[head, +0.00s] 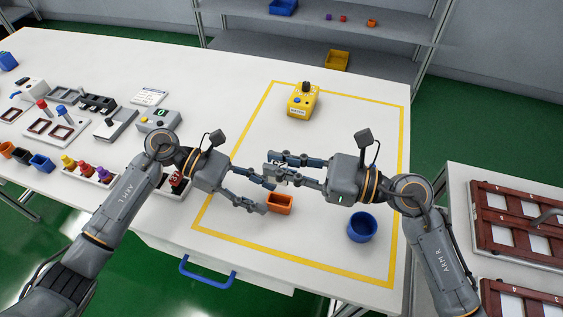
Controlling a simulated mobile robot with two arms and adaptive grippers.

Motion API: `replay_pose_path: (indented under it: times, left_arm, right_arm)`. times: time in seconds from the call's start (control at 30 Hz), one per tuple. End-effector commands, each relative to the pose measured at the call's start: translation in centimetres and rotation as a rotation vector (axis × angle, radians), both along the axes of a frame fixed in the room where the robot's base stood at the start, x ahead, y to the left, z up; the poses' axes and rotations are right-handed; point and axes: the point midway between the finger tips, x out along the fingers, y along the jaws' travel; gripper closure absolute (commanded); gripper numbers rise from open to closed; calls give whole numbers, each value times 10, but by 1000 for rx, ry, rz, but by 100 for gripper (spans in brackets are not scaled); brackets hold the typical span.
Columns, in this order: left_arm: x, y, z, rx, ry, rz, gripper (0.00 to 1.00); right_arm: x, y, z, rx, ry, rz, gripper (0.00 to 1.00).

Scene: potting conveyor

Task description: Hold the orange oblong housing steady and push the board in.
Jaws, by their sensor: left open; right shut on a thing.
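The orange oblong housing (281,203) sits on the white table inside the yellow outline, with its open top up. My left gripper (268,197) is open, its fingertips at the left side of the housing; I cannot tell whether they touch it. My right gripper (273,168) is shut on the board (281,165), a small piece with dark and light marks, mostly hidden by the fingers. The board is apart from the housing, farther back than it in the head view.
A blue round container (362,227) stands to the right of the housing. A yellow device (303,99) stands at the back of the outlined area. Several tools and small bins crowd the table's left side. The outlined area between is mostly clear.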

Motion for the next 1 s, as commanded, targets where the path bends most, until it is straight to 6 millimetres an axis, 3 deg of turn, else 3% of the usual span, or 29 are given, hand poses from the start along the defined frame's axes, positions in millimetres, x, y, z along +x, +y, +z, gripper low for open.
replay_pose_path:
  times: [0.3, 0.67, 0.87, 1.0]
  left_arm:
    - [-7, -25, -11, 0, 0, 0, 55]
    - [-8, -28, -12, 0, 0, 2, 55]
    - [-8, -28, -12, 0, -1, 2, 95]
    - [-8, -28, -12, 0, -1, 2, 97]
  right_arm:
    - [0, 0, 0, 0, 0, 0, 100]
    - [0, 0, 0, 0, 0, 0, 100]
    - [0, 0, 0, 0, 0, 0, 100]
    - [0, 0, 0, 0, 0, 0, 100]
